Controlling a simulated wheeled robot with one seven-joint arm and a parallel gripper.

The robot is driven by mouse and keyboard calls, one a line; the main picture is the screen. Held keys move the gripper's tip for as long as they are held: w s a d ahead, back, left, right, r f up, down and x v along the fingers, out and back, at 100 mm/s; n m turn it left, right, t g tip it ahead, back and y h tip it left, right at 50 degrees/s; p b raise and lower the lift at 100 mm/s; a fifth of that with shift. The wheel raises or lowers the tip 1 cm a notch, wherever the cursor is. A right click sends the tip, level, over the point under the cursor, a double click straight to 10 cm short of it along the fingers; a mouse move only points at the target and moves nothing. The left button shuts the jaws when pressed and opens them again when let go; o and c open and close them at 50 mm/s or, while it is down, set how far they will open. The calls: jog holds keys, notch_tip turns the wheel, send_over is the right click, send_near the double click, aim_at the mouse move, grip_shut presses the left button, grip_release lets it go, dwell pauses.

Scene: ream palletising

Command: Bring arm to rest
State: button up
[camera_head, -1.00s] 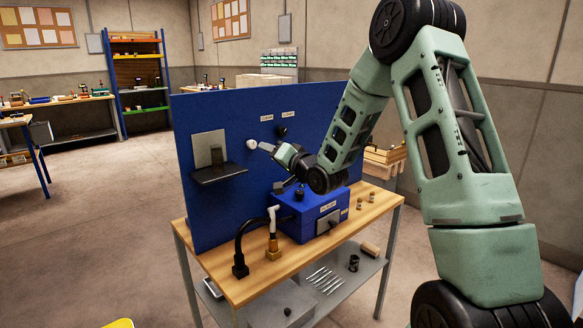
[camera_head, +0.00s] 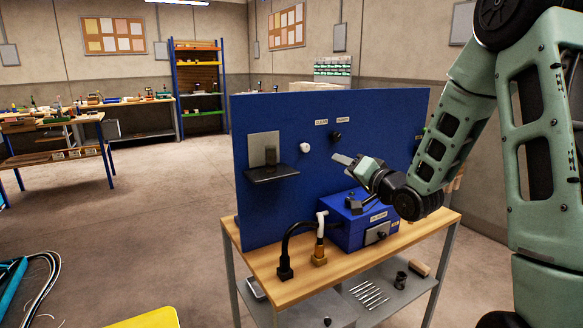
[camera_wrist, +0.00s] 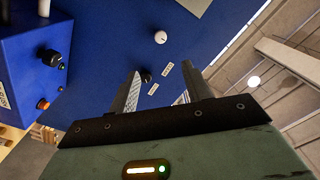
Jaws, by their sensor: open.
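My arm reaches in from the right in the head view. My gripper (camera_head: 346,160) is in front of the blue upright panel (camera_head: 270,115), pointing left, above the blue box. In the wrist view my gripper (camera_wrist: 165,90) shows two fingers spread apart with nothing between them. Beyond the fingers, a black knob (camera_wrist: 145,76) and a white knob (camera_wrist: 160,37) stand on the panel, with small labels beside them. The same white knob (camera_head: 305,147) and black knob (camera_head: 336,136) show in the head view. I cannot tell the exact gap between fingers and panel.
The blue box (camera_head: 345,232) stands on the wooden bench top (camera_head: 290,290), beside a black hose (camera_head: 286,255) and a brass fitting (camera_head: 319,255). A dark shelf (camera_head: 272,174) juts from the panel. A lower shelf holds several metal rods. Open floor lies to the left.

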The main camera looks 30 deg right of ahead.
jog(key=s+a+f+n+g+y, duration=0.1)
jog(key=s+a+f+n+g, duration=0.15)
jog(key=a, duration=0.45)
jog(key=s+a+f+n+g, duration=0.1)
jog(key=a+f+n+g, duration=0.15)
jog(key=a, duration=0.45)
jog(key=s+a+f+n+g+y, duration=0.1)
jog(key=s+a+f+n+g, duration=0.15)
jog(key=a, duration=0.55)
jog(key=s+a+n+g+h, duration=0.1)
jog(key=s+a+n+g, duration=0.3)
jog(key=s, duration=0.9)
jog(key=s+a+f+n+g+h, duration=0.1)
jog(key=s+a+n+g, duration=0.4)
jog(key=s, duration=0.8)
jog(key=shift+a+f+g, duration=0.2)
jog(key=shift+a+g, duration=0.55)
